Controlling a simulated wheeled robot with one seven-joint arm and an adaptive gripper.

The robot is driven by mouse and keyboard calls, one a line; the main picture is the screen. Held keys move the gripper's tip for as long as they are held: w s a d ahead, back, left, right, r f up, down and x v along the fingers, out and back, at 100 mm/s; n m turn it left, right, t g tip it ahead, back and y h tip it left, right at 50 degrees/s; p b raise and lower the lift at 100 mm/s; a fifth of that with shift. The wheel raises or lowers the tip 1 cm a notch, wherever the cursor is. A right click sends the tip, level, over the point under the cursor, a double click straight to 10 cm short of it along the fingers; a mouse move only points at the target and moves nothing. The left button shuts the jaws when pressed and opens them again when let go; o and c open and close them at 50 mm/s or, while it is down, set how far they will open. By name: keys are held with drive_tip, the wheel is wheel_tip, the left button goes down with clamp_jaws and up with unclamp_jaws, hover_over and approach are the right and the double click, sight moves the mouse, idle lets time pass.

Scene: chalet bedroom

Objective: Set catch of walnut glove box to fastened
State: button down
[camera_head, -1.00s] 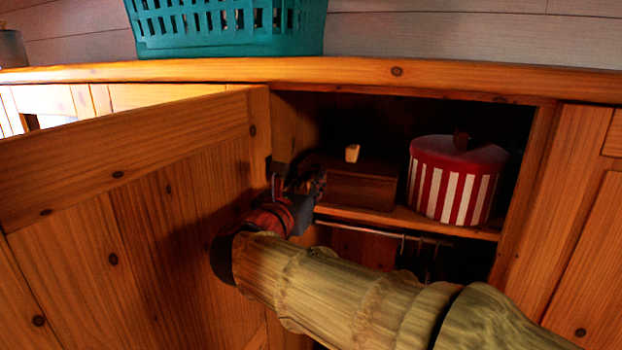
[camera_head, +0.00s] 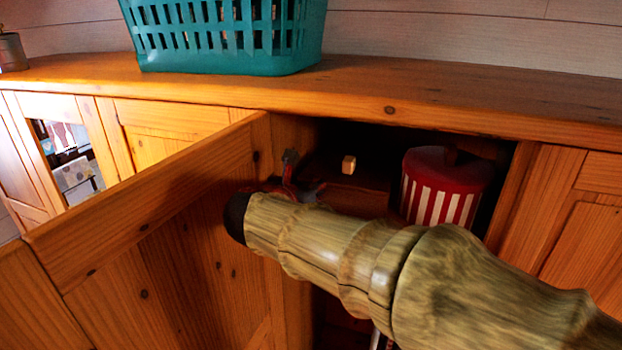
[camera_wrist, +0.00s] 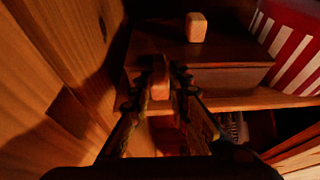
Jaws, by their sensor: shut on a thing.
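The walnut glove box (camera_wrist: 225,77) is a dark brown box on a cupboard shelf, with a pale block-like knob (camera_wrist: 196,27) on its lid. In the head view the box (camera_head: 345,203) is dim and partly hidden by my arm; the knob (camera_head: 348,164) shows above it. My gripper (camera_wrist: 159,80) is at the front left of the box. Its fingers are shut on a small reddish-brown piece (camera_wrist: 160,72), which looks like the catch. The fingers hide how it meets the box. In the head view my gripper (camera_head: 308,190) is mostly hidden behind my wrist.
The open cupboard door (camera_head: 180,215) stands close on the left. A red-and-white striped round box (camera_head: 438,190) is right of the glove box on the shelf (camera_wrist: 262,99). A teal basket (camera_head: 225,35) sits on the cupboard top (camera_head: 440,95).

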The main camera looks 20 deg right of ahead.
idle(0.3)
drive_tip(key=c, duration=1.8)
unclamp_jaws()
drive_tip(key=shift+o, duration=0.6)
drive_tip(key=v, duration=1.2)
drive_tip(key=shift+d, duration=0.1)
